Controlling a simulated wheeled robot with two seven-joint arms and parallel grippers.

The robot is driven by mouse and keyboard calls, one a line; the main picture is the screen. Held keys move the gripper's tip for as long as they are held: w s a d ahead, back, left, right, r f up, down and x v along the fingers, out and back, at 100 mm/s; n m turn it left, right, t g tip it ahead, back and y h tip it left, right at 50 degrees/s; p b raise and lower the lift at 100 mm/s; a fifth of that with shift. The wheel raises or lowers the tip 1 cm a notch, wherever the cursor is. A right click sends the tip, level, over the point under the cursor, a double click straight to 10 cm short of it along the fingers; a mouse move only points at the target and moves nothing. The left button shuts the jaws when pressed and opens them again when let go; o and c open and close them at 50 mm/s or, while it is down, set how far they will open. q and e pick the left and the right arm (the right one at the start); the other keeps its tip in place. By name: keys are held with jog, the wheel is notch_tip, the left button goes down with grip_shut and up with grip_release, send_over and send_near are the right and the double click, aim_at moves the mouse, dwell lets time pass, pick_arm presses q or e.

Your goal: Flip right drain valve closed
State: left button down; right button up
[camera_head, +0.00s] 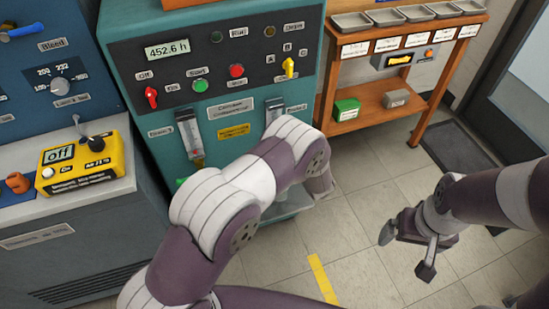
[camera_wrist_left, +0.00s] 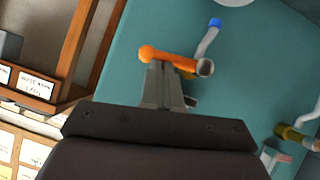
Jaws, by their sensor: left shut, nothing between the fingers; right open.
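An orange valve handle (camera_wrist_left: 168,55) with a round knob at its left end lies across the tips of my left gripper (camera_wrist_left: 168,82) in the left wrist view. The gripper's fingers are shut with nothing between them, at or just under the handle; I cannot tell whether they touch it. A grey pipe with a blue end (camera_wrist_left: 208,38) rises from the handle's right end. The teal machine (camera_head: 221,65) carries this valve, but my left arm hides the valve and left gripper in the head view. My right gripper (camera_head: 407,254) hangs open and empty over the floor.
A second valve (camera_wrist_left: 295,136) shows at the right of the wrist view. An orange bench (camera_head: 350,118) with trays stands right of the machine. A yellow box (camera_head: 80,165) sits on the left cabinet. Tiled floor (camera_head: 375,200) lies open around my right gripper.

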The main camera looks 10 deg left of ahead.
pick_arm(q)
jog(key=shift+w+d+f, duration=0.15)
jog(key=shift+w+f, duration=0.05)
jog(key=shift+f, duration=0.05)
dwell(0.5)
